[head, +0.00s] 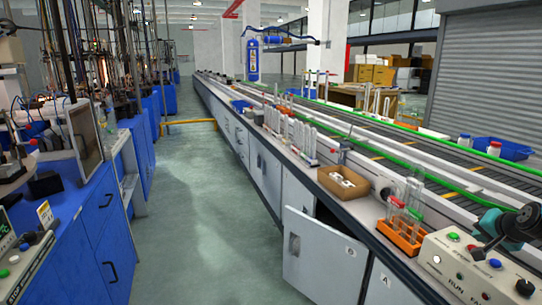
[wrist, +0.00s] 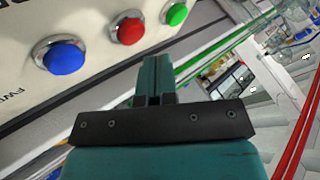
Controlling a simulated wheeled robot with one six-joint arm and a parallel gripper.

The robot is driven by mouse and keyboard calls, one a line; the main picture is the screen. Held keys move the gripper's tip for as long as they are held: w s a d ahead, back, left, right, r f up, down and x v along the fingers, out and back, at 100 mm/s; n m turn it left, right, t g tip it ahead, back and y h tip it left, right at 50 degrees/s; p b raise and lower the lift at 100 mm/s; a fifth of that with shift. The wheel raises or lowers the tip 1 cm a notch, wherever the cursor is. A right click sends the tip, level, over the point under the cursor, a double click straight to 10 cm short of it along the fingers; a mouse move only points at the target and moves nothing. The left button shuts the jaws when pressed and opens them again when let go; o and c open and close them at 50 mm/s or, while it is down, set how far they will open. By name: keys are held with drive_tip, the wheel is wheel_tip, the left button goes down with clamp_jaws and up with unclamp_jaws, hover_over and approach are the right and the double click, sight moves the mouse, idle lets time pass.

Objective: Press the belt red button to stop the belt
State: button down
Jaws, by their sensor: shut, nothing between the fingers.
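The red button (wrist: 128,30) sits in a silver ring on a pale control panel (wrist: 25,35), seen in the wrist view between a blue button (wrist: 64,56) and a green button (wrist: 175,13). My gripper (wrist: 155,62) has teal fingers shut together with nothing between them. Its tips show just below and right of the red button in that view; a gap to the panel seems to remain, and I cannot see contact. In the head view, the control box (head: 462,265) is at the lower right, with my teal gripper (head: 484,248) over its top row.
The conveyor belt (head: 410,148) runs along the bench behind the box. An orange rack (head: 400,236) with tubes and a cardboard box (head: 343,183) stand left of the control box. A cabinet door (head: 322,262) hangs open into the aisle. The floor (head: 200,230) is clear.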

wheel_tip(320, 180, up, 6)
drive_tip(key=p, duration=0.4)
idle(0.4)
drive_tip(key=s+a+r+n+g+y, duration=0.1)
drive_tip(key=s+a+r+n, duration=0.15)
drive_tip(key=a, duration=0.65)
drive_tip(key=s+a+r+n+g+y, duration=0.15)
drive_tip(key=a+r, duration=0.25)
drive_tip(key=a, duration=0.4)
drive_tip(key=s+a+r+n+g+y, duration=0.1)
drive_tip(key=s+a+r+n+y, duration=0.15)
drive_tip(key=a, duration=0.65)
drive_tip(key=s+a+r+n+g, duration=0.1)
drive_tip(key=s+a+n+g, duration=0.1)
drive_tip(key=s+a, duration=0.3)
drive_tip(key=s+a+r+n+g, duration=0.1)
drive_tip(key=s+a+n, duration=0.3)
drive_tip(key=s, duration=0.9)
drive_tip(key=s+a+r+n+g, duration=0.2)
drive_tip(key=s+a+r+n, duration=0.1)
drive_tip(key=s, duration=0.6)
drive_tip(key=a+n, duration=0.1)
drive_tip(key=a, duration=0.1)
drive_tip(key=shift+a+n+g, duration=0.35)
drive_tip(key=shift+r, duration=0.1)
